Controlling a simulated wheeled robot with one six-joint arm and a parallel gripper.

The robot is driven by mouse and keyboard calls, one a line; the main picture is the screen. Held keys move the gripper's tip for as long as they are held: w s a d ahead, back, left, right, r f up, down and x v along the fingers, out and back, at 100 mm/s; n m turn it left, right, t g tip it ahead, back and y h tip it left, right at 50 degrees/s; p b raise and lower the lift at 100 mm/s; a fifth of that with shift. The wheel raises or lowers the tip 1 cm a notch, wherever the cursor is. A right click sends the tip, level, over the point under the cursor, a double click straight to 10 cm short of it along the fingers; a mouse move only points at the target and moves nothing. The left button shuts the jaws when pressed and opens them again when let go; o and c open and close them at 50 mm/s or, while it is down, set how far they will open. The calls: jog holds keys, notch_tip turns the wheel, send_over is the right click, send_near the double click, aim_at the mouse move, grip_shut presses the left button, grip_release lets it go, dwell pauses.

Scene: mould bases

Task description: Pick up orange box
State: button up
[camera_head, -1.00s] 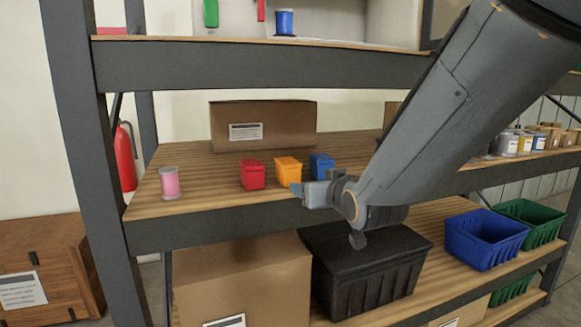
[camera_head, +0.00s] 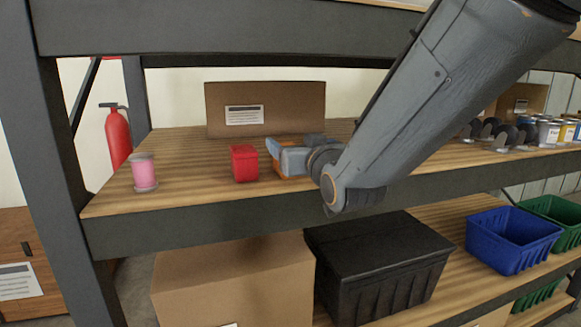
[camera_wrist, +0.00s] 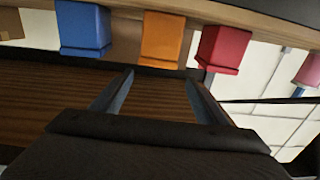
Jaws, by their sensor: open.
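The orange box (camera_head: 279,174) stands on the middle shelf, mostly hidden behind my gripper (camera_head: 283,158) in the head view. In the wrist view the whole front of the orange box (camera_wrist: 162,40) shows, just beyond the fingertips and roughly centred between them. My gripper (camera_wrist: 159,78) is open, with nothing between its fingers. The fingers look apart from the box in the wrist view.
A red box (camera_head: 244,163) stands close left of the orange one. A blue box (camera_wrist: 83,30) is on its other side. A pink jar (camera_head: 144,172) stands farther left. A cardboard box (camera_head: 265,109) is behind. An upper shelf runs overhead.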

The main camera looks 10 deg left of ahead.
aim_at(276, 164)
jog(key=w+f+b, duration=0.1)
jog(key=f, duration=0.1)
jog(key=w+f+b, duration=0.1)
jog(key=f+b, duration=0.1)
jog(key=shift+w, duration=0.15)
jog(key=shift+p+x, duration=0.45)
jog(key=shift+x, duration=0.95)
jog(key=shift+a+p+x, duration=0.25)
jog(key=shift+p+x, duration=1.1)
jog(key=shift+x, duration=1.1)
jog(key=c, duration=1.4)
